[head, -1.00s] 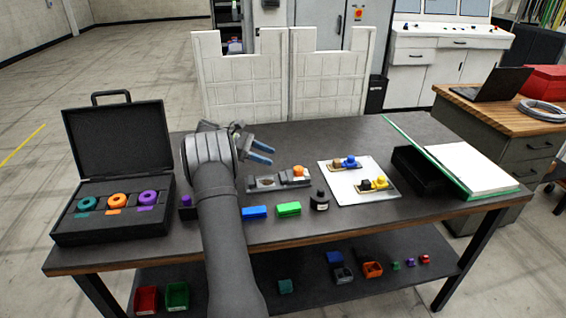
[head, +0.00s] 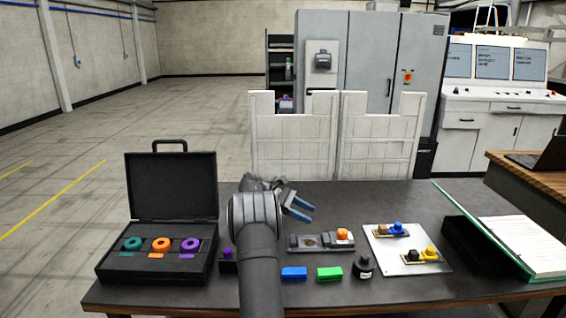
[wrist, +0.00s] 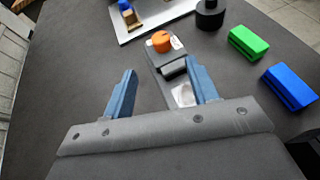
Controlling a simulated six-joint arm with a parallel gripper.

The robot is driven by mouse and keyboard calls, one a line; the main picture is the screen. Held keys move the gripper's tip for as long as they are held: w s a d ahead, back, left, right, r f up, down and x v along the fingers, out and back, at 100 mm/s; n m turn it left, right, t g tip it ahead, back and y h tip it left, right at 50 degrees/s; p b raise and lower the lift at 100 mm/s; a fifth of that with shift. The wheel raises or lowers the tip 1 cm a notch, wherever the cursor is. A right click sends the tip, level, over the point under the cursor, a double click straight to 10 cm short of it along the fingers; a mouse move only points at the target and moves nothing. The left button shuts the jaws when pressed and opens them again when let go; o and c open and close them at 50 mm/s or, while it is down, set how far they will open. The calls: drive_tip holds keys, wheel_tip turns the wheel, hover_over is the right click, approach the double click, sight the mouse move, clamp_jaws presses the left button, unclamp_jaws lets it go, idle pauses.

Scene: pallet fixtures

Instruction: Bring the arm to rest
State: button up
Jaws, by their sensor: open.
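My gripper (head: 299,207) is open and empty, held above the table behind the grey fixture. Its two blue fingers stand apart in the wrist view (wrist: 160,92), with nothing between them but bare table and the fixture's edge. The grey pallet fixture (head: 296,243) lies on the table just in front and to the right of the gripper, with an orange piece (head: 343,234) at its right end. In the wrist view the right finger overlaps part of the fixture; I cannot tell the height gap.
An open black case (head: 170,199) with teal, orange and purple rings stands left. A white plate (head: 386,259) with two small fixtures, a black tray (head: 470,243) and a green binder (head: 520,247) are right.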

sight(343, 231)
drive_tip(key=x, duration=1.4)
drive_tip(key=shift+d+f, duration=0.15)
drive_tip(key=shift+d, duration=0.15)
drive_tip(key=shift+a, duration=0.15)
drive_tip(key=v, duration=1.7)
drive_tip(key=x, duration=1.7)
drive_tip(key=shift+s+d+f, duration=0.1)
drive_tip(key=shift+s+d, duration=0.05)
drive_tip(key=shift+d, duration=0.15)
drive_tip(key=shift+a+n+t, duration=0.2)
drive_tip(key=shift+n+t, duration=0.5)
drive_tip(key=shift+t, duration=0.1)
drive_tip(key=n+t, duration=0.6)
drive_tip(key=t, duration=0.1)
drive_tip(key=shift+y, duration=0.3)
drive_tip(key=v, duration=1)
drive_tip(key=shift+a, duration=0.25)
